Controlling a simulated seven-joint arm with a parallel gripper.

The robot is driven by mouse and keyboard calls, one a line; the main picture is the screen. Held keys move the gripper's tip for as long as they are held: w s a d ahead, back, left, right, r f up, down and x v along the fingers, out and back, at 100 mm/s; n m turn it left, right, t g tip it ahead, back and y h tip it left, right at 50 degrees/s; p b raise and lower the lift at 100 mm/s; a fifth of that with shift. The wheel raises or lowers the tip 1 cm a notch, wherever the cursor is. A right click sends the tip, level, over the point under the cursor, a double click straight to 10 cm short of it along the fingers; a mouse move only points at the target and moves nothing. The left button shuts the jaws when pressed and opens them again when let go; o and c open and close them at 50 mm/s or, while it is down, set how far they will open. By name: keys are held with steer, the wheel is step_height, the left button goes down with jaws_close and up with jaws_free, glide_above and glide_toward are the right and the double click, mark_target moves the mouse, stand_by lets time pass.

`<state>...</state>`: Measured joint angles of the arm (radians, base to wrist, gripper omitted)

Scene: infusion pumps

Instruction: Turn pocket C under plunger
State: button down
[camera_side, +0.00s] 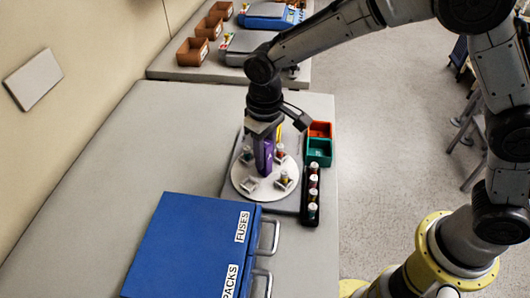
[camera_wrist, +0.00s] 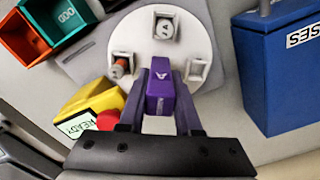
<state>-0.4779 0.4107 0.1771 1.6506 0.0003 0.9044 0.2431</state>
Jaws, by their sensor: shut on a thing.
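A round white turntable (camera_side: 243,188) with small square pockets sits on a grey base plate. In the wrist view the turntable (camera_wrist: 122,38) holds a vial with a dark letter on its cap (camera_wrist: 164,28) in the top pocket, an orange-sided vial (camera_wrist: 118,67) in the left pocket, and a right pocket (camera_wrist: 197,70) that looks empty. My gripper (camera_wrist: 161,88) is shut on a purple block (camera_wrist: 161,92) with a white mark; it also shows upright over the turntable in the side view (camera_side: 264,155). I cannot make out which pocket is C, and no plunger is clearly identifiable.
A black rack (camera_side: 311,210) of several vials stands right of the turntable. An orange bin (camera_side: 320,129) and a teal bin (camera_side: 319,152) stand behind it. A blue case (camera_side: 185,240) stands in front.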

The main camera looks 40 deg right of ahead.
steer(key=shift+w+r+m, duration=0.1)
steer(key=shift+m, duration=1.35)
steer(key=shift+r+m, duration=0.1)
steer(key=shift+m, duration=4.25)
steer(key=c, duration=0.9)
jaws_free()
steer(key=shift+f, duration=0.1)
step_height(320, 180, up, 14)
steer(key=shift+f, duration=0.1)
